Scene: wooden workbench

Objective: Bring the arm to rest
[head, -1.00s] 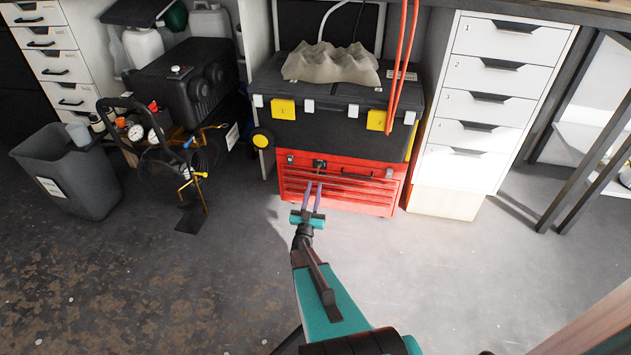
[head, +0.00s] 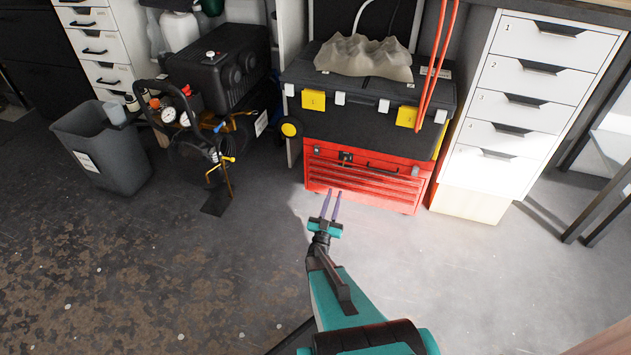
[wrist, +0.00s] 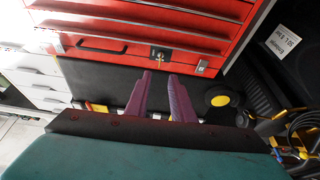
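My gripper (head: 332,194) is at the end of my teal arm, which reaches forward from the bottom of the head view. Its two purple fingers point away from me, with a gap between them and nothing held. In the head view the fingertips lie just below the lower front of the red tool chest (head: 362,182); how far apart they are in depth I cannot tell. In the wrist view my gripper (wrist: 159,75) shows with its fingers apart. The red drawer fronts (wrist: 205,22) fill the top of that view.
A black toolbox (head: 365,130) with yellow latches sits on the chest. A white drawer cabinet (head: 500,150) stands at right. A compressor (head: 190,140) and a grey bin (head: 110,160) stand at left. Open floor (head: 190,290) lies at lower left.

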